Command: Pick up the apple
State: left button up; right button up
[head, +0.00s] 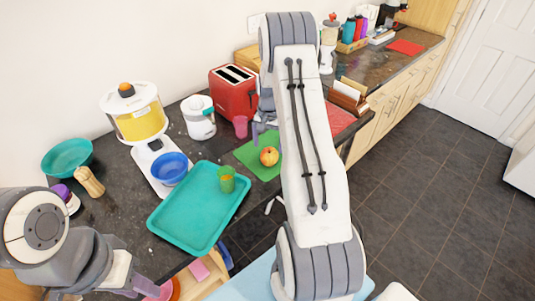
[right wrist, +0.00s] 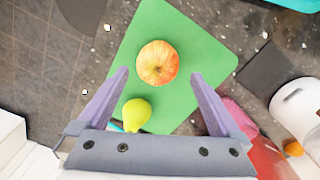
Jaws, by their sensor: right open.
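The red and yellow apple (head: 269,156) lies on a green mat (head: 248,161) on the dark counter. In the right wrist view the apple (right wrist: 158,62) sits between and slightly beyond my right gripper's fingertips (right wrist: 160,75). That gripper is open and empty; I cannot tell its height above the mat. In the head view my right gripper (head: 263,128) is partly hidden by my arm, just behind the apple. My left gripper (head: 140,289) is at the lower left, cut by the frame edge; its jaw opening is unclear.
A yellow-green pear (right wrist: 136,113) lies on the mat close to the apple, near the left finger in the right wrist view. A red toaster (head: 233,92) and pink cup (head: 240,126) stand behind.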

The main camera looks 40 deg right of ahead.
aim_at(270, 151)
jog(key=shift+d+f, duration=0.1)
jog(key=shift+f, duration=0.5)
jog(key=shift+s+f+p, duration=0.1)
jog(key=shift+f+p, duration=0.2)
jog(key=shift+p, duration=0.3)
notch_tip(270, 151, down, 3)
jog(key=shift+d+f+p, duration=0.1)
jog(key=shift+f+p, duration=0.1)
jog(key=shift+p, duration=0.75)
jog(key=shift+f, duration=0.55)
jog(key=c, duration=1.3)
